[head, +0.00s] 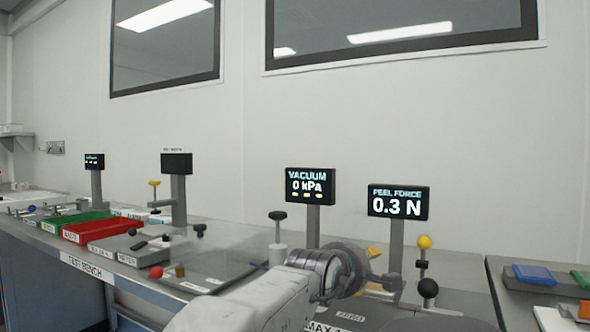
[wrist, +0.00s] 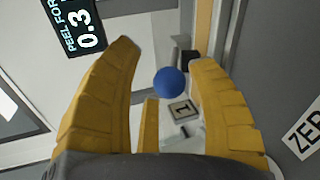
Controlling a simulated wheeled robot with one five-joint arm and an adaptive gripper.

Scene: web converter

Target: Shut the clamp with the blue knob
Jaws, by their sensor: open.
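The round blue knob (wrist: 169,82) shows in the wrist view, between the two yellow fingers of my gripper (wrist: 165,54), with clear space on both sides. My gripper is open and holds nothing. A pale plate marked "1" (wrist: 181,111) lies just below the knob in that view. In the head view my gripper (head: 377,269) is in front of the peel force display, its yellow fingertips partly showing. I cannot make out the blue knob in the head view. Whether its clamp is open or shut is not clear.
The peel force display (head: 398,203) reads 0.3 N and the vacuum display (head: 310,184) 0 kPa. A yellow ball knob (head: 424,242) and a black ball knob (head: 428,288) stand right of my gripper. Green (head: 68,218) and red (head: 103,229) trays lie left.

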